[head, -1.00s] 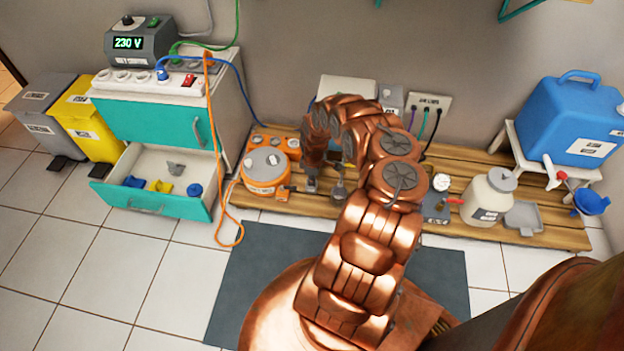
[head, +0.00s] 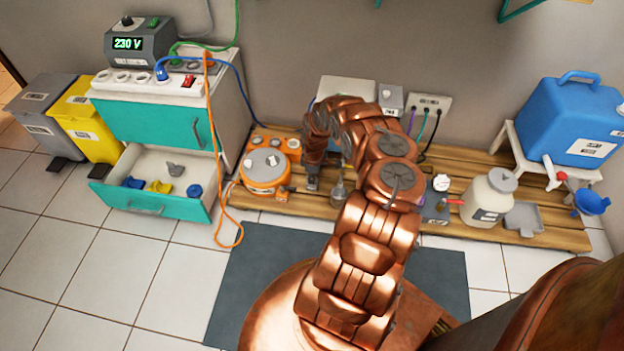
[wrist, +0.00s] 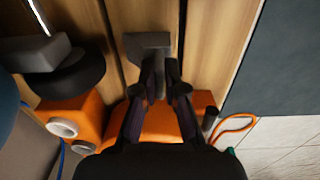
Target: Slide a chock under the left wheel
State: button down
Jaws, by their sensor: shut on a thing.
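In the wrist view my gripper (wrist: 158,64) is shut on a grey block, the chock (wrist: 148,41), at its fingertips. The chock is over the wooden slats. An orange machine (wrist: 152,122) lies below and behind the fingers; the head view shows it at the left end of the pallet (head: 262,172). A dark round part (wrist: 72,78) with a grey piece on it stands to the left in the wrist view, apart from the chock; I cannot tell if it is a wheel. The left wheel is not clearly visible. In the head view my arm hides much of this area.
The wooden pallet (head: 555,232) also holds a white jar (head: 489,200), a grey tray (head: 523,218) and a blue tank (head: 575,120). An open drawer (head: 150,203) juts out at the left. An orange cable (head: 222,225) hangs to the floor. The dark mat (head: 250,265) is clear in front.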

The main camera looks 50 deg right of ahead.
jog(key=shift+w+d, duration=0.75)
jog(key=shift+d, duration=0.25)
jog(key=c, duration=1.2)
grip_release()
jog(key=shift+o, duration=0.2)
notch_tip(320, 180, up, 6)
jog(key=p, duration=0.5)
jog(key=shift+s+a, duration=0.1)
jog(key=s+a+r+p, duration=0.2)
jog(key=r+p, duration=0.3)
jog(key=p, duration=0.3)
jog(key=shift+s+a+p, duration=0.3)
jog(key=shift+a+p, duration=0.1)
jog(key=shift+a, duration=0.45)
